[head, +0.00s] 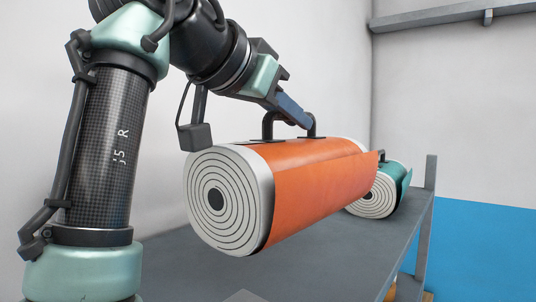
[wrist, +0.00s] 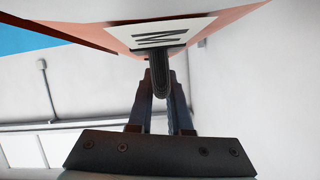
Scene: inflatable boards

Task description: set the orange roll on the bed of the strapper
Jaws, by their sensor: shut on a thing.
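The orange roll (head: 325,185) has a white end face with dark spiral rings and a black carry handle (head: 268,126) on top. My gripper (head: 304,122) is shut on that handle, and the roll hangs below it, lengthwise and roughly level. In the wrist view my gripper (wrist: 160,82) has the ribbed black handle (wrist: 163,72) between its fingers, with the roll's orange side (wrist: 85,36) and a white label with a dark letter beyond. The roll appears to be above the grey shelf; the exact gap is unclear. I cannot make out the strapper or its bed in either view.
A grey shelf (head: 330,262) runs beneath and behind the orange roll. A teal roll (head: 392,188) with a similar spiral end lies on its far part, partly hidden by the orange roll. A grey upright post (head: 430,190) stands at the shelf's right side, before a blue wall panel (head: 490,245).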

